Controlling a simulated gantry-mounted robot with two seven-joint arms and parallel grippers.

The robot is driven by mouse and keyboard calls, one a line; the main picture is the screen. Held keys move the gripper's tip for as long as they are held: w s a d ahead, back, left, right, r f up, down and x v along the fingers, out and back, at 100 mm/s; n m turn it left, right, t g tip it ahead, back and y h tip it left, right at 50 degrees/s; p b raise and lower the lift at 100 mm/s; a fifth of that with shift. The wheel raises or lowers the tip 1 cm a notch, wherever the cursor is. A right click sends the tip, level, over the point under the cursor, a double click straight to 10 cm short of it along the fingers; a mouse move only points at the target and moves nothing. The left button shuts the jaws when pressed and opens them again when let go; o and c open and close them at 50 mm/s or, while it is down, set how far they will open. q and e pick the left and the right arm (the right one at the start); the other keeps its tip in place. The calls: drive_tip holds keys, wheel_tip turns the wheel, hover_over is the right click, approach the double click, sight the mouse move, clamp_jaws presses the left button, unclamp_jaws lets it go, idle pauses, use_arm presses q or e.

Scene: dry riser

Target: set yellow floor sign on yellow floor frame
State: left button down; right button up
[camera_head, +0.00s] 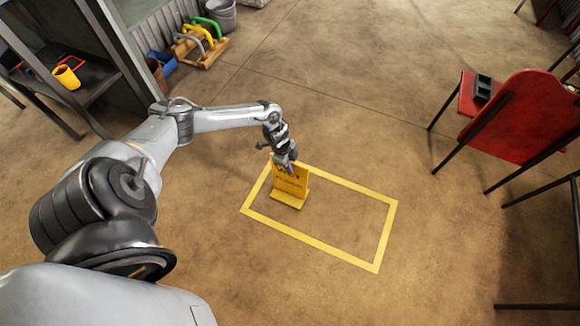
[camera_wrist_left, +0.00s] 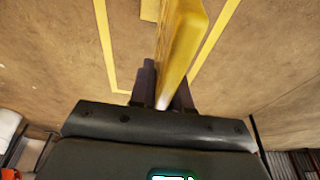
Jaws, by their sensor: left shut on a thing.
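The yellow floor sign (camera_head: 290,183) has dark lettering and a base plate. It appears upright at the left end of the yellow floor frame (camera_head: 318,243), which is a rectangle outlined on the brown floor. My left gripper (camera_head: 286,164) is shut on the sign's top edge. In the left wrist view the sign (camera_wrist_left: 181,45) rises from between the fingers (camera_wrist_left: 163,88), with lines of the floor frame (camera_wrist_left: 104,45) on both sides. I cannot tell whether the sign's base touches the floor. My right gripper is not in view.
A red chair (camera_head: 520,118) with a dark item on its seat stands at the right. A dark shelf unit (camera_head: 90,75) with a yellow cup (camera_head: 66,77) is at the upper left. A rack with coloured handles (camera_head: 200,45) and a grey bucket (camera_head: 222,16) stand at the back. Floor around the frame is clear.

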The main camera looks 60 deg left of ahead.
use_arm(q)
drive_tip(key=shift+w+a, duration=0.1)
drive_tip(key=c, duration=1.1)
unclamp_jaws()
drive_tip(key=shift+f, duration=0.1)
